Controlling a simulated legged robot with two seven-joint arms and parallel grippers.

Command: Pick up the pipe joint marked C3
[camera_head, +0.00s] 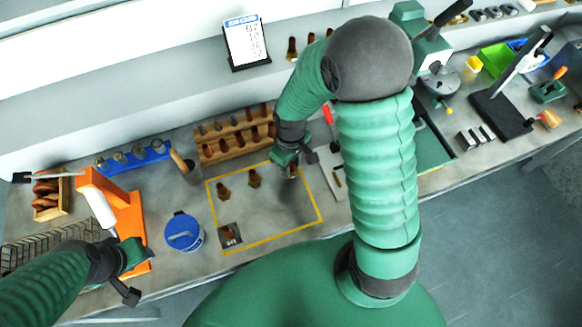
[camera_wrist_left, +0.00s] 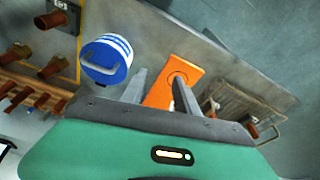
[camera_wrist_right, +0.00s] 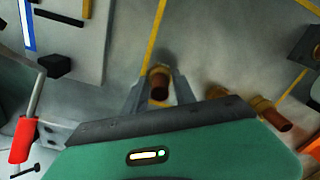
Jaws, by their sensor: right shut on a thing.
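My right gripper (camera_head: 293,163) is shut on a brass-and-copper pipe joint (camera_wrist_right: 159,84), near the right yellow line of the marked area. In the right wrist view the joint stands between the two fingers (camera_wrist_right: 160,92). In the head view the gripper partly hides it. Two similar pipe joints (camera_head: 223,192) (camera_head: 254,178) stand inside the yellow outline, and another (camera_head: 229,232) is on a dark square plate. No C3 marking can be read on any joint. My left gripper (camera_head: 134,272) is open and empty above the bench; its fingers also show in the left wrist view (camera_wrist_left: 160,88).
A blue tub (camera_head: 183,232) stands left of the yellow outline (camera_head: 268,241). An orange stand (camera_head: 130,215) is near my left gripper. A wooden rack (camera_head: 235,137) with several fittings lies behind the outline. A red-handled tool (camera_wrist_right: 22,140) lies near my right gripper.

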